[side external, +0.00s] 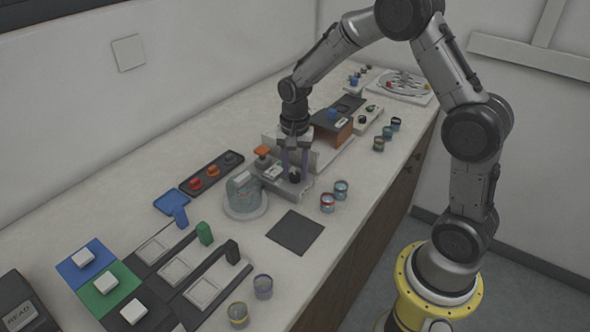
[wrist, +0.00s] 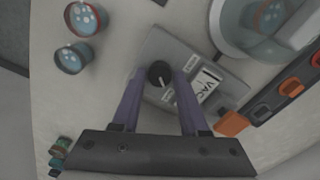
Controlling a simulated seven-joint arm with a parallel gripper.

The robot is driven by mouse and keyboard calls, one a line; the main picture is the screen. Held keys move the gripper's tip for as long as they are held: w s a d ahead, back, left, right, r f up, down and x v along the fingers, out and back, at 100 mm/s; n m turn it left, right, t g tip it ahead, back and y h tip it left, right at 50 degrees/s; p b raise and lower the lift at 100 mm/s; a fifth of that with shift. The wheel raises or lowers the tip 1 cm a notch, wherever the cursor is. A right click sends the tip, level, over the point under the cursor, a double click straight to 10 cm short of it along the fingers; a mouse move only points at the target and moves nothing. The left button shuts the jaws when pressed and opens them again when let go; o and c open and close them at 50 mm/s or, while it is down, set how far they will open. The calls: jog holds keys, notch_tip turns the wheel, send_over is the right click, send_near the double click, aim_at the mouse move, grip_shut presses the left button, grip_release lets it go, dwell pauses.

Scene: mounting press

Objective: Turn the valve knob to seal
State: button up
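The valve knob (wrist: 159,72) is small, round and black with a pale pointer line. It sits on a grey valve box (wrist: 152,45) that carries a white label reading VAC and smaller labels too small to read. My gripper (wrist: 158,76) points down over the box, with one purple finger on each side of the knob. A gap shows between the knob and each finger, so the gripper looks open around it. In the side external view my gripper (side external: 296,172) stands over the box, and the dark knob (side external: 295,178) shows between the fingertips.
A clear domed chamber (side external: 243,194) stands beside the valve box. An orange-topped part (side external: 262,153) is behind it. Small cups (side external: 327,203) stand near the front edge, and a dark square mat (side external: 295,232) lies nearby. A dark tray (side external: 212,173) holds coloured pieces.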

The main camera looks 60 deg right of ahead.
aim_at(295, 174)
jog(key=o, duration=0.3)
notch_tip(295, 174, up, 14)
dwell(0.6)
jog(key=shift+f, duration=0.1)
